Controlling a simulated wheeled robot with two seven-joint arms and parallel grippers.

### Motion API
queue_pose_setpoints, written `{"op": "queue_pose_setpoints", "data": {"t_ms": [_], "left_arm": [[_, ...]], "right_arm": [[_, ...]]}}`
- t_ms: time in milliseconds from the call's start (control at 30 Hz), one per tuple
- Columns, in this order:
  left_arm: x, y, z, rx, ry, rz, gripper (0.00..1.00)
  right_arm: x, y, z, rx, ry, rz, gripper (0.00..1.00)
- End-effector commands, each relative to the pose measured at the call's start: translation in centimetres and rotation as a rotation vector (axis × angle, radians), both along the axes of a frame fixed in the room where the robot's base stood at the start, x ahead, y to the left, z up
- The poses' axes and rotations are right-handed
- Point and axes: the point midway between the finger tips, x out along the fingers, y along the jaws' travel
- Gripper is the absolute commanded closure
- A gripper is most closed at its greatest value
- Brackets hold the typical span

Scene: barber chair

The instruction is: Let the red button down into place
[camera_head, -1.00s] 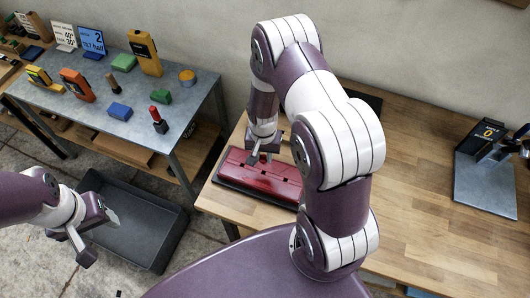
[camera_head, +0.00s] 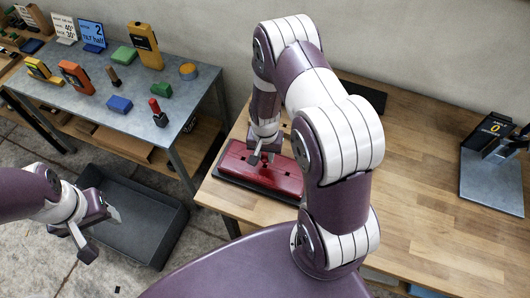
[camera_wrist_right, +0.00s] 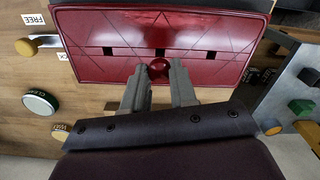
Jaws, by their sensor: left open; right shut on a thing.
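The red button (camera_wrist_right: 159,68) is a small round red knob. It sits between the fingertips of my right gripper (camera_wrist_right: 159,78), which is shut on it. It is held at the near edge of a dark red panel (camera_wrist_right: 120,30) with small black square slots. In the head view the red panel (camera_head: 282,179) lies on the wooden table and my right gripper (camera_head: 262,154) points down at it; the button is too small to make out there. I cannot tell whether the button touches the panel. My left gripper (camera_head: 100,235) is open and empty above the floor at the left.
A grey bin (camera_head: 165,220) stands on the floor between the tables. A metal-topped table (camera_head: 195,125) at the left holds several coloured items. A stand with a small display (camera_head: 490,130) is at the right. The wooden table's middle (camera_head: 430,170) is clear.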

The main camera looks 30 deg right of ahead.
Motion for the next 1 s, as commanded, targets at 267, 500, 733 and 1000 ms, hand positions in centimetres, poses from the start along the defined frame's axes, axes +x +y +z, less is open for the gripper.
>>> {"op": "queue_pose_setpoints", "data": {"t_ms": [267,500,733,1000], "left_arm": [[0.0,0.0,-1.4,0.000,0.000,0.000,0.48],[0.0,0.0,-2.4,0.000,0.000,0.000,0.48],[0.0,0.0,-2.9,0.000,0.000,0.000,0.48],[0.0,0.0,-2.8,0.000,0.000,0.000,0.48]], "right_arm": [[0.0,0.0,-1.8,-0.001,-0.001,0.000,1.00],[0.0,0.0,-3.1,0.000,-0.001,0.000,1.00],[0.0,0.0,-3.7,-0.001,-0.001,0.000,1.00],[0.0,0.0,-3.7,-0.001,-0.001,0.000,0.67]]}}
